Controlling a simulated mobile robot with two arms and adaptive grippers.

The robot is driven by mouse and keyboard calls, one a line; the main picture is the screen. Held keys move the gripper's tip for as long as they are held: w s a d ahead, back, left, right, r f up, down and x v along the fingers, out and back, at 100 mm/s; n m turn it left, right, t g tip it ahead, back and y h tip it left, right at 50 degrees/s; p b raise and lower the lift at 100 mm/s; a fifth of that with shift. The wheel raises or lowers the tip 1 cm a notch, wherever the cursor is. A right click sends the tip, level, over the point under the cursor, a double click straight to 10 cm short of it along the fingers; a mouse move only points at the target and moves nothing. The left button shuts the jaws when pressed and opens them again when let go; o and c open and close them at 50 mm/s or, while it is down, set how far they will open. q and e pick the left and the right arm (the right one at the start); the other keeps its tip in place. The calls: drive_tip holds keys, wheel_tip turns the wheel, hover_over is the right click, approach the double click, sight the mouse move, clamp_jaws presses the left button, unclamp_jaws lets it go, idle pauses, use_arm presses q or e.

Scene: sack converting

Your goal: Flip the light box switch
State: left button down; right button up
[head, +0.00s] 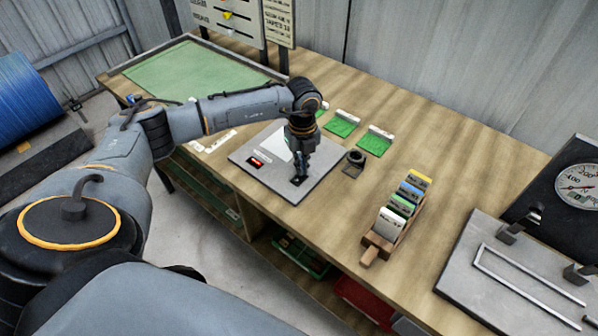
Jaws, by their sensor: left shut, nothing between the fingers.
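The light box (256,181) is a flat grey panel on the wooden bench, with a pale lit-looking area partly behind my gripper. A small red-and-white mark (260,159) shows on its left part. A small black piece, which looks like the switch (297,181), sits near its front right edge. My left gripper (300,177) points down over this black piece, fingers shut and empty. I cannot tell whether the fingertips touch it or which way the switch is set. My right gripper is not in view.
Green-and-white pieces (375,141) lie behind. A metal plate fixture (500,275) and a dial gauge (577,186) stand at right. A green mat (190,75) lies far left.

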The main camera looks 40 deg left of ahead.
use_arm(q)
drive_tip(key=shift+f+b, duration=0.4)
drive_tip(key=shift+f, duration=0.2)
drive_tip(key=shift+r, duration=0.1)
drive_tip(key=shift+r+p, duration=2.55)
drive_tip(key=shift+r, duration=0.95)
drive_tip(key=shift+f, duration=0.1)
